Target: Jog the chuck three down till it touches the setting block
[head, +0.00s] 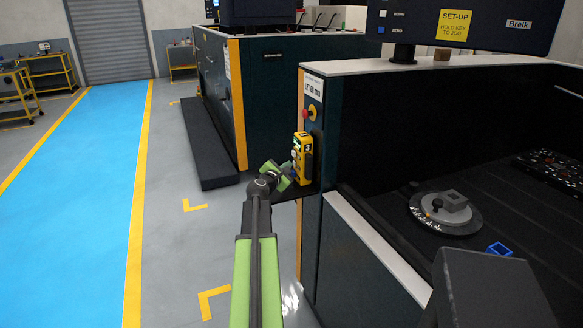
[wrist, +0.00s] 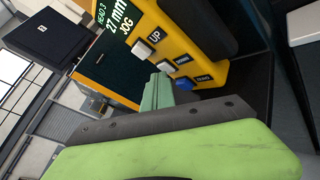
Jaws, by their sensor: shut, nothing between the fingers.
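A yellow jog pendant (head: 302,158) marked 3 stands upright at the corner of the near machine. I cannot make out chuck three or surely identify the setting block.
A red stop button (head: 306,114) is above the pendant. The blue walkway (head: 95,170) at left is clear.

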